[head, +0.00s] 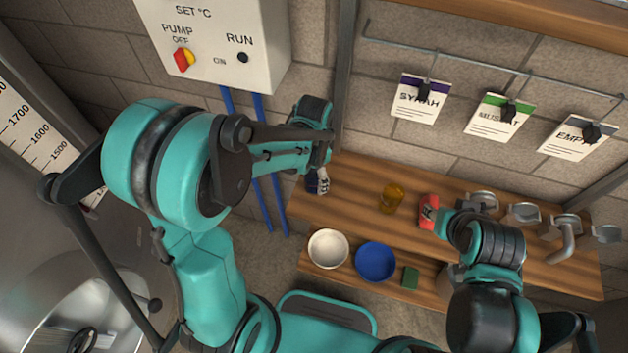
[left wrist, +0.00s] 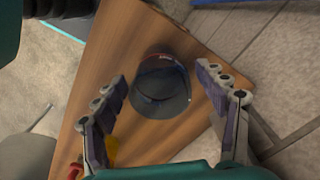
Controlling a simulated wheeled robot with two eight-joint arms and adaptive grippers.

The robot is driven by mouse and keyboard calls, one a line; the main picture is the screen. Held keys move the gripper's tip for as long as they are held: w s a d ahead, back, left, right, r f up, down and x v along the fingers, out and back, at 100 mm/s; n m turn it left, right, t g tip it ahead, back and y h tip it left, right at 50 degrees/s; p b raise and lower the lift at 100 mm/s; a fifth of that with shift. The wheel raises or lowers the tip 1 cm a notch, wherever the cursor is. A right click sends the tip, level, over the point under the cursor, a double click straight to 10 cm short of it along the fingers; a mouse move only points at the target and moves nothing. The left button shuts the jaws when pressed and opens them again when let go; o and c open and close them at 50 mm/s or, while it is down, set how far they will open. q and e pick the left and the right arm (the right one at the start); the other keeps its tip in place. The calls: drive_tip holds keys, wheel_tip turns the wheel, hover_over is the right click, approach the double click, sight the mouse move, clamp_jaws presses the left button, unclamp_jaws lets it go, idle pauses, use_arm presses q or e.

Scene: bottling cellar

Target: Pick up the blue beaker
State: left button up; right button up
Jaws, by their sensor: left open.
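The blue beaker (left wrist: 160,88) shows in the left wrist view as a see-through, grey-blue vessel on a wooden shelf. I look down at it at a slant. My left gripper (left wrist: 161,76) is open, with one finger on each side of the beaker and a visible gap to both. In the head view my left gripper (head: 318,182) is at the left end of the upper shelf, and I cannot make out the beaker there. My right gripper (head: 436,218) is near a red object, its fingers mostly hidden by its own arm.
An amber vessel (head: 391,198) and the red object (head: 429,207) stand further right on the upper wooden shelf (head: 350,190). A white bowl (head: 328,249), a blue bowl (head: 375,262) and a green block (head: 410,278) are on the lower shelf. Metal taps (head: 521,213) are at the right.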

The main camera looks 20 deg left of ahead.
use_arm(q)
drive_tip(key=shift+w+f, duration=0.1)
drive_tip(key=shift+f, duration=0.85)
use_arm(e)
drive_tip(key=shift+f, duration=0.25)
use_arm(q)
drive_tip(key=c, duration=1.2)
drive_tip(key=shift+c, duration=0.2)
